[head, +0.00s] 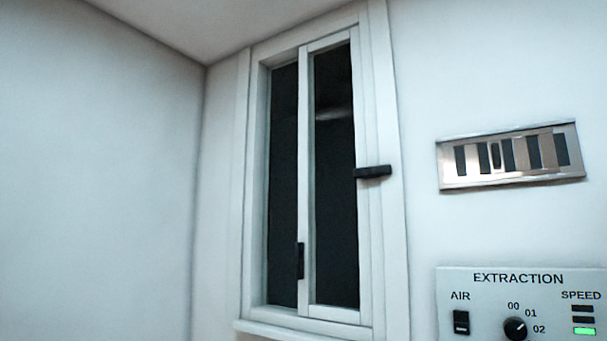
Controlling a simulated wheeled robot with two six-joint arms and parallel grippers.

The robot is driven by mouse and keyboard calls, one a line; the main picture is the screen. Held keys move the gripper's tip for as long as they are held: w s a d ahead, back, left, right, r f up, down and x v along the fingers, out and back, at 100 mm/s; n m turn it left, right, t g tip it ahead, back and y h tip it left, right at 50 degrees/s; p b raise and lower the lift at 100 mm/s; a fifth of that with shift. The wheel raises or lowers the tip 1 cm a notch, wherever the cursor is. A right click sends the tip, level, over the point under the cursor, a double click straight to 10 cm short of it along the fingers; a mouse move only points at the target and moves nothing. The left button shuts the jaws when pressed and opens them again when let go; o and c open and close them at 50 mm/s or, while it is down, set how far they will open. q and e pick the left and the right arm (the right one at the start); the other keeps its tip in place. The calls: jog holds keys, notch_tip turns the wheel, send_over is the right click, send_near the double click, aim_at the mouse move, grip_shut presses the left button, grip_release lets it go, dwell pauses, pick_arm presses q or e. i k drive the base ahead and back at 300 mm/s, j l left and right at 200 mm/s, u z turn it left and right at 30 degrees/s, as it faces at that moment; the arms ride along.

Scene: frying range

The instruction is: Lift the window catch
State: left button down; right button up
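A tall white-framed window (304,180) with two dark panes is in the wall at the middle of the head view. A black catch (373,172) lies roughly level across the right side of the frame, about halfway up. A second black piece, an upright handle (300,261), sits low on the middle bar between the panes. Neither of my grippers shows, and nothing touches the catch or the handle.
A metal vent (511,156) with several slots is on the wall to the right. Below it is the extraction panel (520,300) with a switch, a black knob and a green light. The sill (290,331) juts out below. The left wall is bare.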

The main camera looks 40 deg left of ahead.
aim_at(374, 172)
jog(key=u, duration=1.05)
